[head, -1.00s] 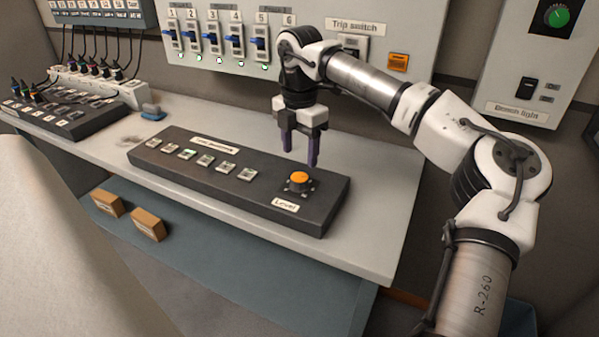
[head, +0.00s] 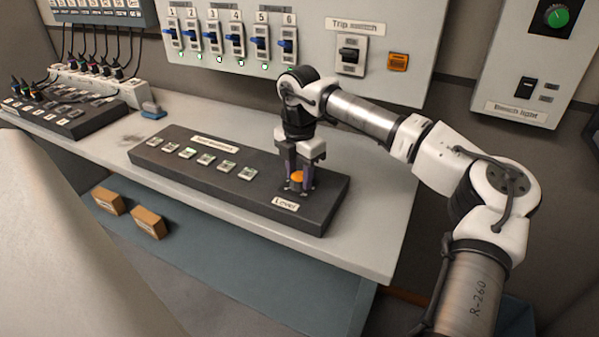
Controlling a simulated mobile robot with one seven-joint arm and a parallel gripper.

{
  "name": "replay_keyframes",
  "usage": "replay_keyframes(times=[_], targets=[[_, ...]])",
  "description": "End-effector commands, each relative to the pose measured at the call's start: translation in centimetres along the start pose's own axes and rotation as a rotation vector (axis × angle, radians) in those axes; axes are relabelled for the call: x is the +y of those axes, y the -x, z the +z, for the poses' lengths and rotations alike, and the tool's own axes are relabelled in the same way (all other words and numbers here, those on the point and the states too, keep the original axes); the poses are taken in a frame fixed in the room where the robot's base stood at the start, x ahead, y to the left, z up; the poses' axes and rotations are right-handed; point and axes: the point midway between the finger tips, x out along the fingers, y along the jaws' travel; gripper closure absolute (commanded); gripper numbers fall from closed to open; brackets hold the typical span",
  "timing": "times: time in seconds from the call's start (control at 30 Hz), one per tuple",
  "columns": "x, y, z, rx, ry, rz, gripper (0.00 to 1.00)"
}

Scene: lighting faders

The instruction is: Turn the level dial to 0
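The level dial is an orange-topped round knob (head: 297,177) at the right end of a dark control panel (head: 240,191) on the bench. A white "Level" label (head: 285,204) lies in front of it. My gripper (head: 299,183) points straight down over the dial. Its two dark purple fingers stand apart, one to the left and one to the right of the knob, with the orange top showing between them. I cannot tell whether the fingers touch the knob. The dial's pointer and any scale marks are hidden or too small to read.
Behind, a wall board (head: 330,30) carries blue-handled switches and a trip switch (head: 349,55). Free bench (head: 370,215) lies right of the panel. Two brown boxes (head: 148,222) sit below its front edge.

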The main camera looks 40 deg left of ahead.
Motion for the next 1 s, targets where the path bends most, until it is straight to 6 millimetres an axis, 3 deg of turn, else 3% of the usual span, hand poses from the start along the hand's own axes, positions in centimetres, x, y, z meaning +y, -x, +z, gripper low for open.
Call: replay_keyframes(times=[0.13, 0.47, 1.0], targets=[[-0.01, 0.02, 0.00, 0.000, 0.000, -0.001, 0.85], [-0.01, 0.02, 0.01, 0.000, 0.053, -0.001, 0.85], [0.00, 0.06, 0.05, 0.000, 0.487, 0.000, 0.85]])
